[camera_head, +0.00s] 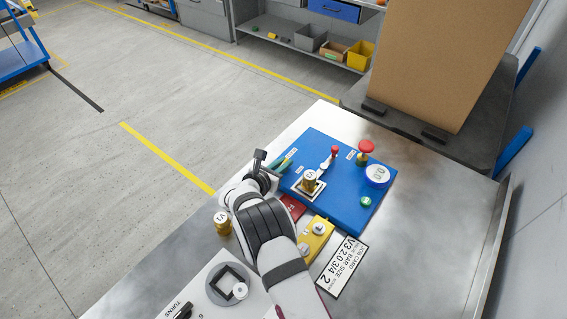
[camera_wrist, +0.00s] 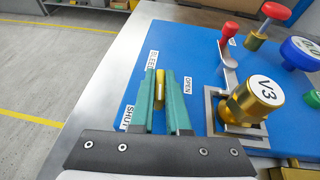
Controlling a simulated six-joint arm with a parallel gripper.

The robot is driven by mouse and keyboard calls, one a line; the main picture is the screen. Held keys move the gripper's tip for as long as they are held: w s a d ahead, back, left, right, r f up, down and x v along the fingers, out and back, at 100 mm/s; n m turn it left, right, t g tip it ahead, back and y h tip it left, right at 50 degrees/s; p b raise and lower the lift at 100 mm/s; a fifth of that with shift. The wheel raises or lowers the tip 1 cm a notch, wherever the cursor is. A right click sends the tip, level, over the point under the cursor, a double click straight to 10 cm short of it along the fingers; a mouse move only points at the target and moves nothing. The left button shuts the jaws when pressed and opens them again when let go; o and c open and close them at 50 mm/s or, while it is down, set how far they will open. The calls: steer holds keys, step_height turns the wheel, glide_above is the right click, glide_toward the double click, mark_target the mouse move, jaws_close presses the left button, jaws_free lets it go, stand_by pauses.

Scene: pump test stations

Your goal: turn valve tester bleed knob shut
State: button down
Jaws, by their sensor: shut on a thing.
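The tester is a blue panel (camera_head: 338,206) on the metal bench; it also shows in the wrist view (camera_wrist: 105,82). The bleed knob (camera_wrist: 160,86) is a narrow yellow bar near the panel's left edge. The green fingers of my gripper (camera_wrist: 160,74) are shut on it, one on each side, and partly hide it. The BLEED label (camera_wrist: 152,60) lies beyond it, the SHUT label (camera_wrist: 127,117) to its left and the OPEN label (camera_wrist: 188,87) to its right. In the head view my gripper (camera_head: 283,164) is at that edge; the knob is not clear there.
Brass valve V3 (camera_wrist: 258,97) sits in a clamp with a red-tipped lever (camera_wrist: 230,32), close right of my fingers. A red mushroom button (camera_head: 366,147) and a round gauge (camera_head: 378,175) stand farther right. Valve V1 (camera_head: 222,222) and a yellow block (camera_head: 318,235) are near my arm.

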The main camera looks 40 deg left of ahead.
steer(key=shift+m+h, duration=0.7)
steer(key=shift+h, duration=0.1)
steer(key=c, duration=0.9)
jaws_free()
steer(key=v, duration=1.5)
steer(key=shift+s+r, duration=0.25)
steer(key=shift+s, duration=0.1)
steer(key=shift+w, duration=0.1)
